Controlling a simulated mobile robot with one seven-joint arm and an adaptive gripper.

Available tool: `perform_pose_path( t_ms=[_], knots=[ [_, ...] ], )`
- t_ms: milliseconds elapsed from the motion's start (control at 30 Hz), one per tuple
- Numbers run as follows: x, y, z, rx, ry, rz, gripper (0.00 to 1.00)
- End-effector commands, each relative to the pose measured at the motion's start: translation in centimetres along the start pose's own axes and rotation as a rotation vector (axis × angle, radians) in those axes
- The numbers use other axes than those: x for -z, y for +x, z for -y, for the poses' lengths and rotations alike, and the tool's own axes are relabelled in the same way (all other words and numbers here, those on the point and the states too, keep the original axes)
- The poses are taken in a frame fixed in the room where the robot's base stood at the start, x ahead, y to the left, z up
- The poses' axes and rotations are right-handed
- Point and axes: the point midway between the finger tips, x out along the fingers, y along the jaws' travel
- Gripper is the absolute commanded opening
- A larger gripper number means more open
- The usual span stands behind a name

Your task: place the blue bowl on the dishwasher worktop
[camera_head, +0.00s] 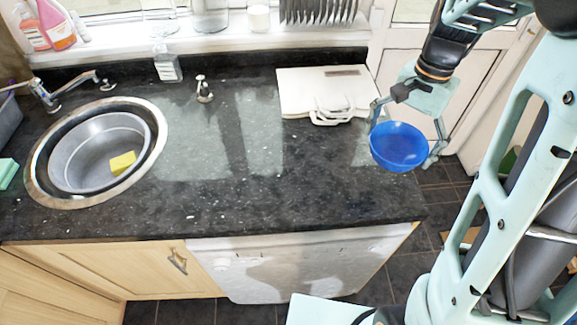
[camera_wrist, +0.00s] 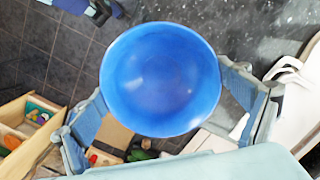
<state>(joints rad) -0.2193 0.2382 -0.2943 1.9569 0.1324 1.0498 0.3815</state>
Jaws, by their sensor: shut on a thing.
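The blue bowl (camera_head: 399,147) is held in my gripper (camera_head: 408,142) at the right end of the worktop. My gripper's two fingers are shut on the bowl from either side. In the wrist view the bowl (camera_wrist: 160,80) fills the middle, its open side facing the camera, with a finger at each side. The dark speckled worktop (camera_head: 300,200) runs above the white dishwasher front (camera_head: 300,262). The bowl appears over or just beside the worktop's right edge; I cannot tell its exact height.
A white board or bag with handles (camera_head: 305,90) lies at the back of the worktop. A round sink (camera_head: 90,150) with a yellow sponge (camera_head: 122,163) is on the left. The front middle of the worktop is clear.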

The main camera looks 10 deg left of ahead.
Motion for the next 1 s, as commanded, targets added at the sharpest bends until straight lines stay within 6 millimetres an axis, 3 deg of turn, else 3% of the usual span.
perform_pose_path(
  t_ms=[300, 500, 633, 767, 1000],
  knots=[
    [-3.3, -0.8, -2.0, 0.071, 0.599, 0.003, 0.58],
    [-4.5, -1.0, -2.7, 0.093, 0.826, 0.012, 0.58],
    [-4.8, -0.9, -2.6, 0.096, 0.883, 0.016, 0.58],
    [-4.9, -0.2, -0.7, 0.094, 0.892, 0.018, 0.58],
    [-4.7, 2.4, 5.2, 0.093, 0.89, 0.017, 0.58]
  ],
)
